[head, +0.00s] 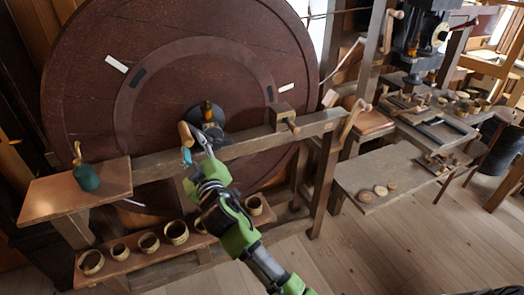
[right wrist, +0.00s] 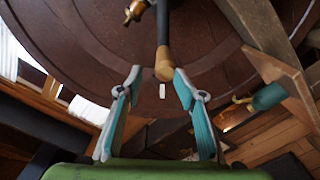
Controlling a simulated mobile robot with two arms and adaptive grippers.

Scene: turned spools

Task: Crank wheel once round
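The big dark red-brown wheel (head: 215,55) stands upright behind a wooden frame. It also fills the upper right wrist view (right wrist: 75,50). A crank with a wooden handle (head: 186,134) sits in front of the wheel near its hub (head: 207,113). My right gripper (head: 194,155) is just below the handle. In the right wrist view its two teal-padded fingers (right wrist: 158,78) are spread apart, with the end of the wooden handle (right wrist: 164,65) between the tips, closer to the right finger. I cannot tell if that finger touches it. My left gripper is not in view.
A wooden beam (head: 265,140) crosses in front of the wheel. A green bottle (head: 86,177) stands on a small board at left. A low shelf below holds several ring-shaped pieces (head: 176,232). Benches with tools and discs (head: 380,190) stand at right.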

